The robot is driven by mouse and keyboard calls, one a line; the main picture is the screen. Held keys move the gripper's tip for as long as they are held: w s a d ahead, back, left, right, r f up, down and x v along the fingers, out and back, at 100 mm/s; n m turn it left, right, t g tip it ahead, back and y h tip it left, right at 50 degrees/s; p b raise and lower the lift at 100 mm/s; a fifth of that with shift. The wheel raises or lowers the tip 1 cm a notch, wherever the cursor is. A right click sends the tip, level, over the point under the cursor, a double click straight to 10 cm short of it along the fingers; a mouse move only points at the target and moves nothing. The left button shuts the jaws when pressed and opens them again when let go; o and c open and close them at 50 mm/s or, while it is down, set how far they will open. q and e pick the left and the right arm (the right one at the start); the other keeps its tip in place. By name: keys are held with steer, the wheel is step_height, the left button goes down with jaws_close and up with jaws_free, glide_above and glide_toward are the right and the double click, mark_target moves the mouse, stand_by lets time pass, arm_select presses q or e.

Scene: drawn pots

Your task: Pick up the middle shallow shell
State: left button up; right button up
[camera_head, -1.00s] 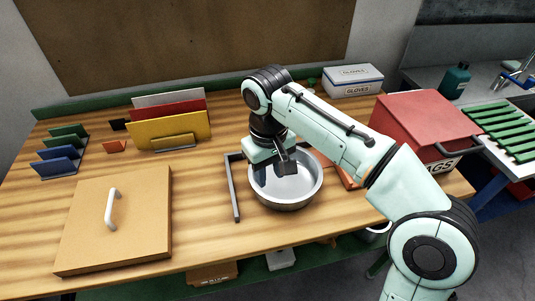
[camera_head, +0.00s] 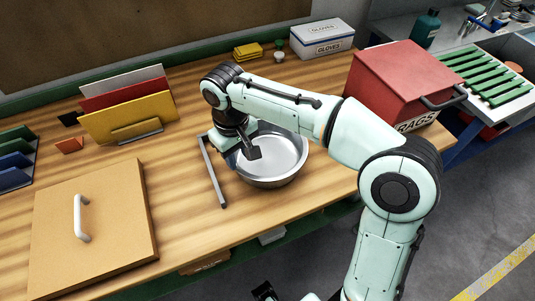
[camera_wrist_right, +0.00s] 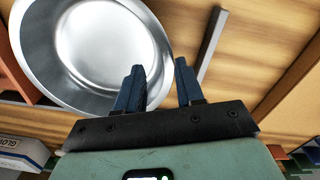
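One shallow shell shows, a round silver metal bowl (camera_head: 283,157) standing upright on the wooden table; it also shows in the right wrist view (camera_wrist_right: 95,45). I cannot tell from its place alone whether it is the middle one. My right gripper (camera_head: 252,152) is at the bowl's left side. In the wrist view its dark fingers (camera_wrist_right: 160,75) are apart and empty, one over the bowl's rim and the other just outside it. The arm hides the bowl's back left part. A dark part (camera_head: 265,291) at the bottom edge may be my left gripper; its fingers are unclear.
A grey bar (camera_head: 213,172) lies just left of the bowl. A lidded tan board (camera_head: 110,225) with a white handle is at front left. A file rack (camera_head: 130,105) stands behind it. A red rags box (camera_head: 400,85) and a gloves box (camera_head: 322,38) are at right and back.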

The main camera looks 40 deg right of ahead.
mark_target(240, 167)
steer(key=f, duration=0.4)
steer(key=shift+s+f+b, duration=0.25)
steer(key=shift+b, duration=0.15)
steer(key=shift+a, duration=0.1)
jaws_close()
arm_select(q)
steer(key=shift+f, duration=0.5)
arm_select(e)
steer(key=shift+r, duration=0.2)
arm_select(q)
step_height(240, 167, up, 6)
steer(key=w+p, duration=0.1)
steer(key=p, duration=0.4)
steer(key=shift+w+p, duration=0.35)
steer(key=shift+w, duration=0.05)
arm_select(e)
step_height(240, 167, up, 20)
arm_select(q)
steer(key=shift+f, duration=0.1)
arm_select(e)
steer(key=shift+f, duration=0.15)
